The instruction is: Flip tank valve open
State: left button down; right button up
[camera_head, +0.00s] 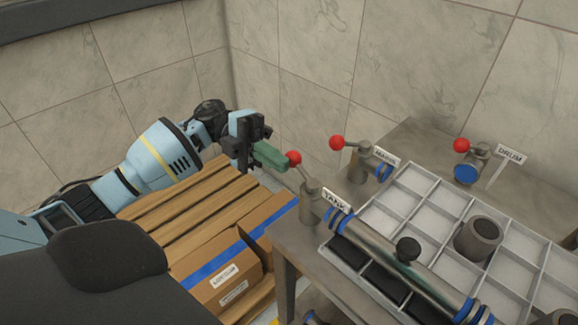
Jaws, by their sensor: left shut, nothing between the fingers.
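The tank valve (311,199) is a grey metal body on the near left corner of the grey table, with a white sign reading TANK (336,201). Its lever tilts up to the left and ends in a red ball knob (293,158). My left gripper (272,156) has green fingers and is shut with nothing between them. Its fingertips are right beside the red knob on the left; I cannot tell if they touch it. My right gripper is not in view.
Two more red-knobbed valves stand behind, one at the middle (360,161) and one by a DRUM sign (511,154). A long metal pipe (395,262) crosses a compartmented white tray (425,180). A wooden pallet (180,193) with a cardboard box (222,274) lies left, below the arm.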

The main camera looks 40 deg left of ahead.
pick_arm(q)
jog(key=shift+w, duration=0.35)
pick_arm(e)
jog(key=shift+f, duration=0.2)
pick_arm(q)
jog(key=shift+w+a+r, duration=0.1)
jog(key=shift+w, duration=0.05)
